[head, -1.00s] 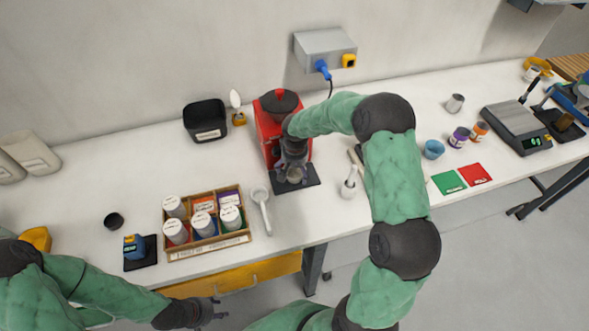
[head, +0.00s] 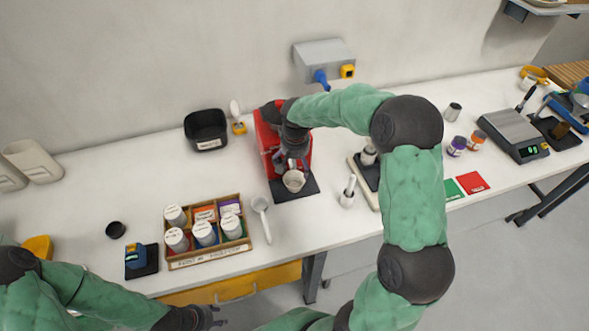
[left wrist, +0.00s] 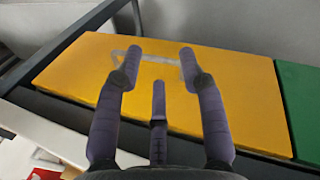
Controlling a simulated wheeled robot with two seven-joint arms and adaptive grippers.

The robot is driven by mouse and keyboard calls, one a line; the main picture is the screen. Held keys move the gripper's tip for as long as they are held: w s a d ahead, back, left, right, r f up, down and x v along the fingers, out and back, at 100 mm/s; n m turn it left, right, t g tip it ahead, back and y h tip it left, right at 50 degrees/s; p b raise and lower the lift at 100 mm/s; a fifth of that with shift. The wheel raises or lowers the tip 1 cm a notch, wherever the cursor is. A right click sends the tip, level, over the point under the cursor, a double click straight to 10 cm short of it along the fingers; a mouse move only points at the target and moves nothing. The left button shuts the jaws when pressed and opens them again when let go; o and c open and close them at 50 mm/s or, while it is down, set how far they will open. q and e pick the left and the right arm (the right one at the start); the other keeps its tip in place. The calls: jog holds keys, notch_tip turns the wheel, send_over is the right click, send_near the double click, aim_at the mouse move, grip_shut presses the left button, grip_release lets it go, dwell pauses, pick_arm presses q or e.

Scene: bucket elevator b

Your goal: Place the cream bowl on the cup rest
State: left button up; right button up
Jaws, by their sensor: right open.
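The cream bowl (head: 293,181) sits in front of the red machine (head: 268,141), over the dark cup rest (head: 306,189). It looks upright. Whether its base fully rests there is hard to tell at this size. My right gripper (head: 291,161) is open, just above and behind the bowl's rim, and partly covers the machine's front. My left gripper (head: 209,317) is low in the head view, below the table's front edge and away from the bowl. In the left wrist view its fingers (left wrist: 160,62) are spread and empty in front of a yellow drawer front (left wrist: 240,100).
A rack of several jars (head: 207,232) and a white scoop (head: 262,217) lie left of the cup rest. A white pestle in a mortar (head: 347,193) stands to the right. A black bin (head: 206,130) is at the back. My right arm covers part of the right table.

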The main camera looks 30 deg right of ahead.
jog(key=shift+s+r, duration=0.1)
jog(key=shift+r, duration=0.85)
